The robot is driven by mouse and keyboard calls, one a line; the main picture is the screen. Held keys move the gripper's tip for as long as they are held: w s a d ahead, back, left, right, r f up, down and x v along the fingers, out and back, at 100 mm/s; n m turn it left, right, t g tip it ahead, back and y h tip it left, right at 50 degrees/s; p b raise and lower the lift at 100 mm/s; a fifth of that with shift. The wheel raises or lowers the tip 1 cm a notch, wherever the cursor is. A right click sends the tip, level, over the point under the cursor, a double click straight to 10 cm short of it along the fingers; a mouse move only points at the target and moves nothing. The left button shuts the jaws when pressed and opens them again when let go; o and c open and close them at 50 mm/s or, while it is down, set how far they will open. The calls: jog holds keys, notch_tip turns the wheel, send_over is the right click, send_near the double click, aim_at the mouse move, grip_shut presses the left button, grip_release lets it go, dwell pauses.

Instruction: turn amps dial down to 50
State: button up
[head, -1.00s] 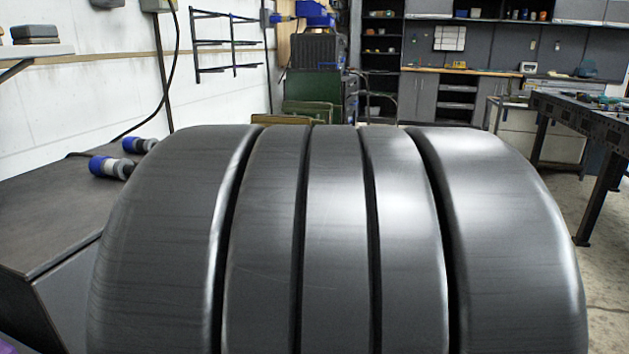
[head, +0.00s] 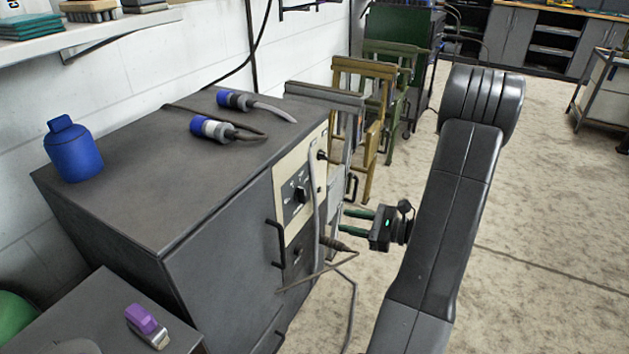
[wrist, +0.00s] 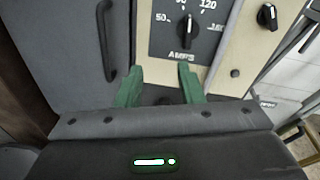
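The amps dial is a black knob (wrist: 187,28) on a dark panel marked AMPS, at the top of the wrist view. A 50 mark lies to its left, with 120 and 160 at its upper right. I cannot read the knob's pointing exactly. In the head view the dial (head: 301,194) is on the cream front panel of a dark cabinet. My gripper (wrist: 158,76) has two green fingers, apart with nothing between them. The fingers are below the dial in the wrist view. In the head view my gripper (head: 345,219) is right of the panel, apart from the dial.
A second black knob (wrist: 267,17) is right of the dial. A black handle (wrist: 105,40) is to the left. Cables and a plug (head: 335,244) hang in front of the cabinet (head: 165,225). Open floor lies to the right.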

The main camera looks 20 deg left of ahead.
aim_at(305, 193)
jog(key=shift+m+t+y, duration=0.7)
jog(key=shift+m+t, duration=0.1)
jog(key=shift+m, duration=0.1)
jog(key=w+a, duration=0.1)
jog(key=a, duration=0.3)
jog(key=w+a, duration=0.2)
jog(key=a, duration=0.3)
jog(key=w+a, duration=0.2)
jog(key=a, duration=0.3)
jog(key=shift+r+b, duration=0.2)
jog(key=shift+b, duration=0.2)
grip_shut()
